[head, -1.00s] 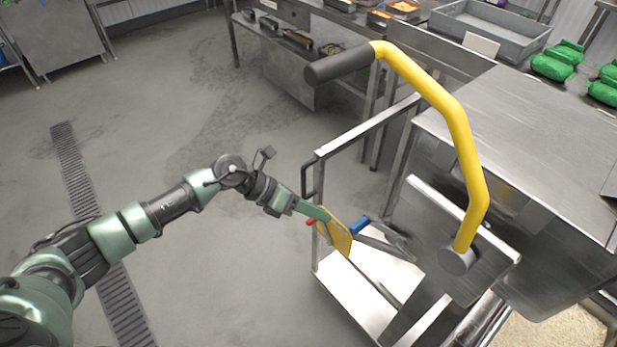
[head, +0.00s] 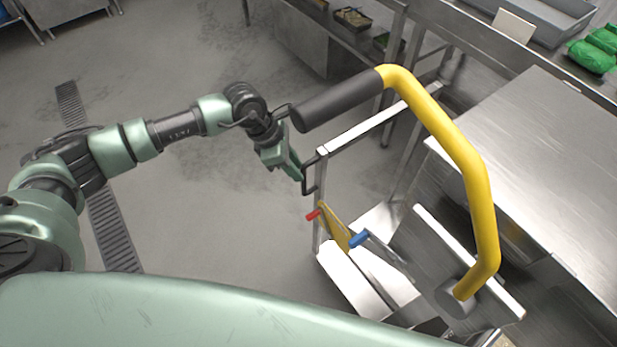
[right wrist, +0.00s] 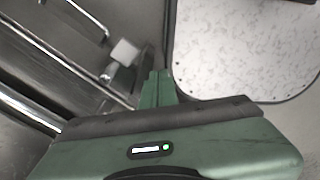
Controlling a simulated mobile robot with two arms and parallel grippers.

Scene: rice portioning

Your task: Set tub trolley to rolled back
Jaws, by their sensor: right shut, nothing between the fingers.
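No tub is clearly visible on the frame.
A yellow bar (head: 462,150) with a black grip (head: 338,101) arches over the frame. A yellow plate (head: 334,226) with red and blue ends is beside the post. A steel table (head: 540,150) stands at right. Open floor (head: 200,200) lies left. A speckled pale panel (right wrist: 245,45) is near my right gripper.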

